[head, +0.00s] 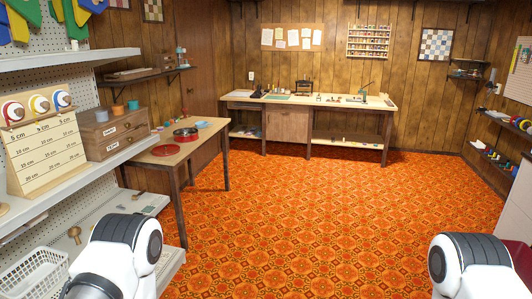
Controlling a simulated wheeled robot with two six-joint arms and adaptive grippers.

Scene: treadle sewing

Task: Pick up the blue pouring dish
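A small flat blue item (202,124) lies on the wooden side table at the left, near the table's far right corner. It could be the blue pouring dish, but it is too small to tell for sure. A red round pan-like thing (186,134) stands just left of it, and a flat red disc (165,150) lies nearer me on the same table. Only white and dark links of my two arms show at the bottom left and bottom right. Neither gripper is in view.
The side table (207,137) stands beyond a white shelf unit (105,160) holding a wooden drawer box (113,131) and a measuring board (42,155). A long workbench (340,104) lines the back wall. The orange patterned floor (320,215) is open in the middle.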

